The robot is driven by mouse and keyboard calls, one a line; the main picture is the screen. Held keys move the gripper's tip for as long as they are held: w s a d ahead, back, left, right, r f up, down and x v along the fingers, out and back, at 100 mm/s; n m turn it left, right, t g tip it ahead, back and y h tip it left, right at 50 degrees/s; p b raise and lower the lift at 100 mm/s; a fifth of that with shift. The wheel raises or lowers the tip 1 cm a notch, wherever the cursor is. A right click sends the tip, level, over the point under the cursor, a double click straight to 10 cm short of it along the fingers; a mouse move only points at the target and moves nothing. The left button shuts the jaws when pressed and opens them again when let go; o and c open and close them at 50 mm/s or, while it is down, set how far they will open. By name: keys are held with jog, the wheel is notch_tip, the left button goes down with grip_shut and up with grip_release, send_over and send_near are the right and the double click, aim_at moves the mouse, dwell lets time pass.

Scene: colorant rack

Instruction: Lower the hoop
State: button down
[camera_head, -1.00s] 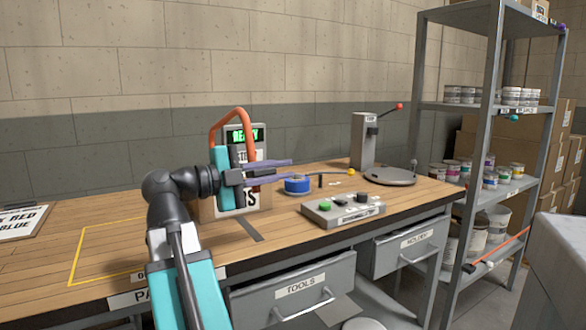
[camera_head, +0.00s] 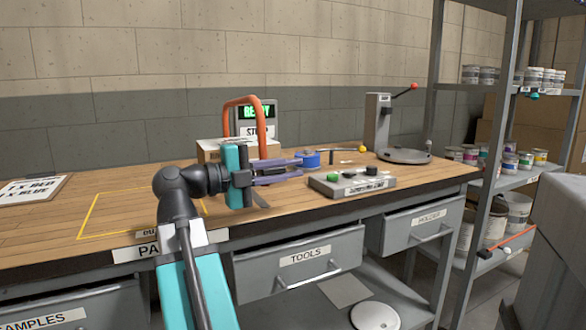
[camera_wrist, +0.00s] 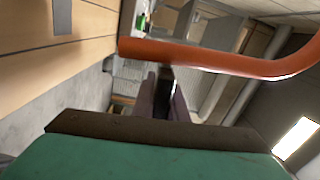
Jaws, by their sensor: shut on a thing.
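The hoop (camera_head: 243,100) is an orange arch like an upside-down U. It rises behind and above my gripper over the bench. The exact contact is hidden. In the wrist view the hoop (camera_wrist: 215,57) crosses thick and close at the upper right, over the ends of the fingers (camera_wrist: 162,98).
A box (camera_head: 209,147) and a READY display (camera_head: 258,112) stand behind the hoop. The yellow-outlined area (camera_head: 125,212) at left is clear.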

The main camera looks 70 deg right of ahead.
jog(key=c, duration=1.8)
grip_release()
jog(key=shift+o, duration=0.2)
jog(key=shift+w+a, duration=0.1)
jog(key=p+v, duration=0.3)
jog(key=v, duration=1)
jog(key=shift+a, duration=0.25)
jog(key=shift+w, duration=0.15)
